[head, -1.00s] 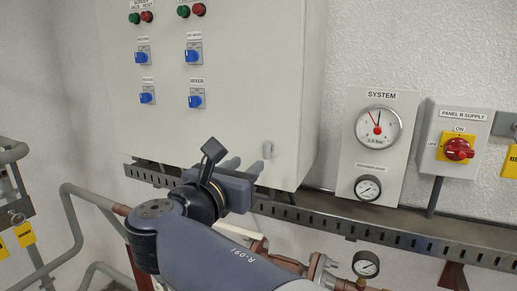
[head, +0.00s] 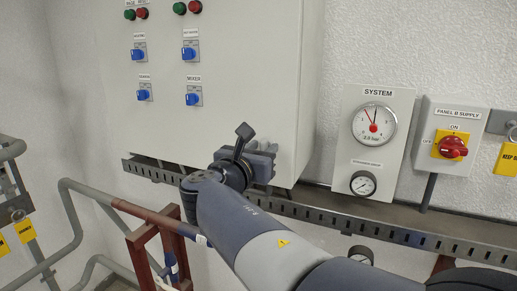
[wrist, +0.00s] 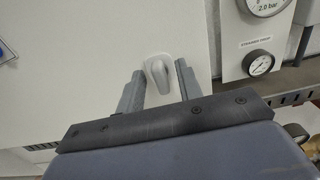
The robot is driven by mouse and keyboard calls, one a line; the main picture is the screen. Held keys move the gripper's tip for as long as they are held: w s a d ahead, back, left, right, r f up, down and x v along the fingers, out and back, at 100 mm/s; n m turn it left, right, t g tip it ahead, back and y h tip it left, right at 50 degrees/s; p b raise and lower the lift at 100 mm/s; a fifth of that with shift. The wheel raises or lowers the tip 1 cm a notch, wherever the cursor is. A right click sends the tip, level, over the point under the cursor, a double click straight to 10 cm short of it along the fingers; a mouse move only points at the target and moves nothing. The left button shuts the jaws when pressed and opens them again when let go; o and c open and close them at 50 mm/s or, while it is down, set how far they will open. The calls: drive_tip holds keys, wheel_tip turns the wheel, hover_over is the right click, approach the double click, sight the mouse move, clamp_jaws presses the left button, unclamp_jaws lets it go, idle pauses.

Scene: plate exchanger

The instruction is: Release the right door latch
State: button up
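The right door latch (wrist: 161,71) is a small light-grey handle on a rounded plate, near the lower right edge of the pale cabinet door (head: 245,70). It shows in the wrist view between the two fingers of my gripper (wrist: 160,67). The fingers stand apart, one on each side of the latch, with a visible gap to the handle, so the gripper is open. I cannot tell how far the fingertips are from the door. In the head view my gripper (head: 262,152) is in front of the door's lower right corner and hides the latch.
A slotted metal tray (head: 330,218) runs below the cabinet. The system gauge panel (head: 350,140) and the red supply switch (head: 453,147) are to the right. Grey pipes (head: 85,190) and a brown frame (head: 140,245) are at lower left.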

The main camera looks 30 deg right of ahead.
drive_tip(key=shift+c, duration=0.5)
clamp_jaws()
drive_tip(key=shift+f+m+b, duration=0.1)
drive_tip(key=shift+m+b, duration=0.2)
drive_tip(key=shift+b, duration=0.1)
drive_tip(key=shift+s+d+f+m+b, duration=0.1)
drive_tip(key=shift+m+b, duration=4.1)
drive_tip(key=shift+m, duration=0.1)
drive_tip(key=shift+s+f+m+b, duration=0.1)
drive_tip(key=shift+m+b, duration=4.05)
drive_tip(key=shift+m, duration=0.15)
